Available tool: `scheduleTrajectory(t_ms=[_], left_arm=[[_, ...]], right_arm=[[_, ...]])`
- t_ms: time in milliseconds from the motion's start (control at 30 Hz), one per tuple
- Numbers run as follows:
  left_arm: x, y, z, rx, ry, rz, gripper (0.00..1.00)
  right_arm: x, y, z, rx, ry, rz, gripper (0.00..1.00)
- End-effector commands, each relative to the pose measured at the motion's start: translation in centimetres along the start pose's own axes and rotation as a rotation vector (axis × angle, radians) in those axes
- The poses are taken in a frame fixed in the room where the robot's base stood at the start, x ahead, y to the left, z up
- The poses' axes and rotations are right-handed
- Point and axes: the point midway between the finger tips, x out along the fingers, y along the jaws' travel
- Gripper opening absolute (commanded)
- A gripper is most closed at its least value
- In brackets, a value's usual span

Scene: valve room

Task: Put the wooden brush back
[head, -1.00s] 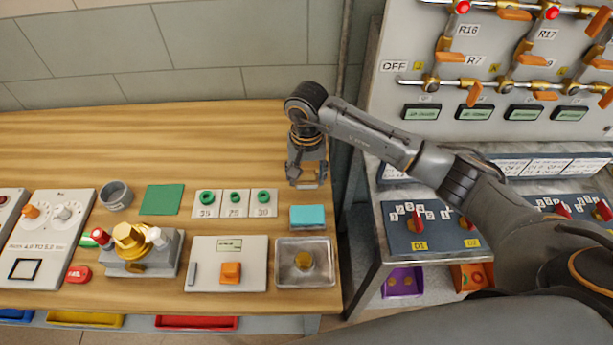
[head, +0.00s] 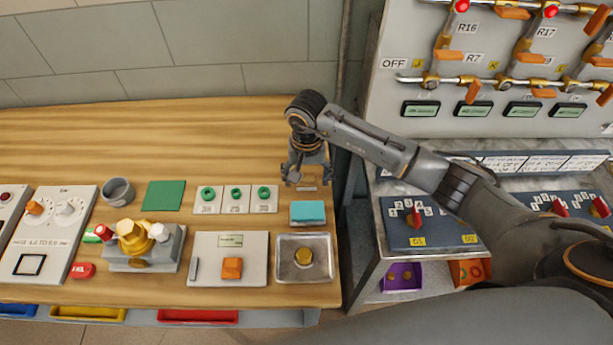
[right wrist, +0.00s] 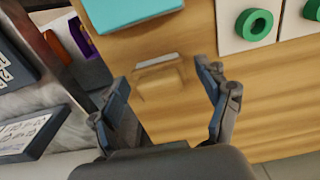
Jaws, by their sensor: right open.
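The wooden brush (right wrist: 160,84) lies on the wooden table, its colour close to the tabletop, with a pale strip along one side. In the head view the brush (head: 308,188) is small, just beyond the turquoise block. My right gripper (head: 308,178) is above it with its fingers spread. In the right wrist view the open fingers (right wrist: 162,82) stand on either side of the brush with gaps, and nothing is held. My left gripper is not in view.
The turquoise block (head: 308,212) and a metal tray (head: 307,279) stand near the table's right edge. A card with green rings (head: 236,208) is to the left. A control panel (head: 430,225) stands right of the table. The back of the table is clear.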

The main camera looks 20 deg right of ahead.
Motion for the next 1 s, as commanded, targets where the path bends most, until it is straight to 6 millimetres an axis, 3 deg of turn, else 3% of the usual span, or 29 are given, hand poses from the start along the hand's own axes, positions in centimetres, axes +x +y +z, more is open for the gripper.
scheduleTrajectory(t_ms=[100, 167, 700, 1000], left_arm=[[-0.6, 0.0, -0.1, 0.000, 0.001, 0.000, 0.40], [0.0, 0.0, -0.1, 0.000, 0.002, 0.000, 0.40], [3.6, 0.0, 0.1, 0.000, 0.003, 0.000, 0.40], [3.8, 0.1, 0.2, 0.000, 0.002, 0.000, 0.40]], right_arm=[[-0.5, 0.0, 0.0, 0.000, -0.001, -0.001, 0.76], [-0.9, 0.0, -0.1, 0.000, 0.004, -0.001, 0.76], [-11.0, 0.0, -0.1, 0.000, 0.003, -0.001, 0.76], [-12.3, 0.0, 0.0, 0.000, -0.001, 0.000, 0.76]])
